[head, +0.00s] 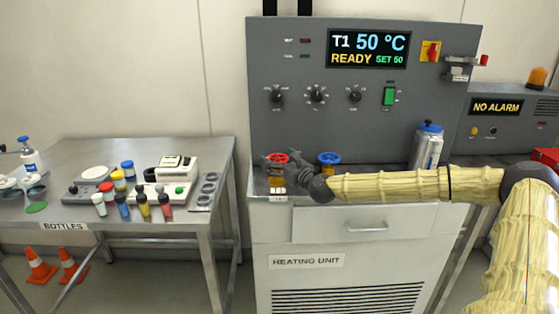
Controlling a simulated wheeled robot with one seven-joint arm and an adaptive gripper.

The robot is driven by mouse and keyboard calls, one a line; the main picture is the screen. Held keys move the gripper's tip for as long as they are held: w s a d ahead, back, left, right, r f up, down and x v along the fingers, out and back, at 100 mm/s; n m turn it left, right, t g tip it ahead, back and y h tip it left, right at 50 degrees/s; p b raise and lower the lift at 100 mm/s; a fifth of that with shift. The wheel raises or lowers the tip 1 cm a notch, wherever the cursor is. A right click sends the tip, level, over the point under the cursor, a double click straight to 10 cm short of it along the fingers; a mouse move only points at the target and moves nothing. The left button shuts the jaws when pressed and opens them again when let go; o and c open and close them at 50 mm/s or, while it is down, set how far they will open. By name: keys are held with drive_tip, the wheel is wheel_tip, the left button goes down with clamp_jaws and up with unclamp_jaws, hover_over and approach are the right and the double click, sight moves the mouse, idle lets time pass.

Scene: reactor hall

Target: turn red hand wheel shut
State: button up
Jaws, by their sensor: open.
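The red hand wheel (277,158) sits on the left of the heating unit's top ledge, in front of the grey control panel (280,125). Part of the wheel's lower side is hidden by my gripper, and I cannot tell whether the fingers touch the rim. A blue hand wheel (329,157) stands to the right, behind my arm. The display (368,50) reads T1 50 °C, READY, SET 50.
A silver bottle with a blue cap (427,146) stands right on the ledge, close behind my arm. The left table (75,150) holds several bottles, a scale and a stirrer. Orange cones (68,264) stand beneath it. A NO ALARM box (497,107) is at right.

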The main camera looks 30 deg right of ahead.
drive_tip(key=c, duration=1)
drive_tip(key=shift+d, duration=0.1)
